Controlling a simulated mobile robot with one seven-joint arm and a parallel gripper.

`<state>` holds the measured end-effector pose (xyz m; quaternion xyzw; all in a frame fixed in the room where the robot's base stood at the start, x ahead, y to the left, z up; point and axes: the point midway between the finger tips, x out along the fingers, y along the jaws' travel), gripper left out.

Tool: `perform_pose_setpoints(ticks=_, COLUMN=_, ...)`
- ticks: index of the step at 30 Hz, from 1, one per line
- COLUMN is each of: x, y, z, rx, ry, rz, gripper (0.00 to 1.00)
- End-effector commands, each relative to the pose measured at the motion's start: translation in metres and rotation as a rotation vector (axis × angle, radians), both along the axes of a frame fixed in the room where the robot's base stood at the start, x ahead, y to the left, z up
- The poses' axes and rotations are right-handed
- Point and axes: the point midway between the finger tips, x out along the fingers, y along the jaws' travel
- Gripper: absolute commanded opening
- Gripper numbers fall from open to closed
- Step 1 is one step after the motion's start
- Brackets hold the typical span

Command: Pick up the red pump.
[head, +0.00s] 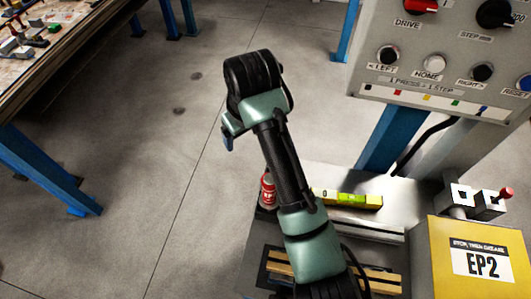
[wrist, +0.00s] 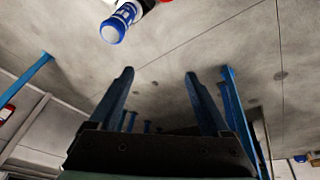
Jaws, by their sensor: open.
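I cannot tell for sure which thing is the red pump. A small red can-like object (head: 268,190) stands on the metal bench, partly hidden by my arm. My gripper (wrist: 158,72) is open, with nothing between its two blue fingers in the wrist view. In the head view my gripper (head: 227,141) is mostly hidden behind my wrist, over bare floor between the table and the bench, apart from both red objects.
The left table (head: 45,62) has blue legs. A control panel (head: 440,60) stands at upper right. A yellow level (head: 346,199), a yellow EP2 box (head: 480,258) and a red-knobbed lever (head: 505,194) are at lower right. A blue-and-white cylinder (wrist: 121,22) shows in the wrist view. Open floor lies between.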

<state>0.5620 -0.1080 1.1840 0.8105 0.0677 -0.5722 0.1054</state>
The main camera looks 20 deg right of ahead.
Motion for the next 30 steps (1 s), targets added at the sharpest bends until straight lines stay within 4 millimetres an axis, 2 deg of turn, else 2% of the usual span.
perform_pose_setpoints(ticks=1, x=-0.021, y=-0.015, z=-0.004, rx=0.001, ry=0.116, rz=-0.015, gripper=0.82)
perform_pose_setpoints(ticks=3, x=-0.043, y=-0.025, z=-0.015, rx=0.006, ry=0.232, rz=-0.018, gripper=0.82)
perform_pose_setpoints(ticks=7, x=-0.065, y=-0.033, z=-0.031, rx=0.015, ry=0.337, rz=-0.022, gripper=0.82)
perform_pose_setpoints(ticks=18, x=-0.067, y=-0.033, z=-0.089, rx=0.016, ry=0.346, rz=-0.021, gripper=0.82)
perform_pose_setpoints(ticks=22, x=-0.066, y=-0.033, z=-0.102, rx=0.016, ry=0.344, rz=-0.022, gripper=0.82)
perform_pose_setpoints(ticks=30, x=-0.067, y=-0.033, z=-0.114, rx=0.016, ry=0.344, rz=-0.023, gripper=0.82)
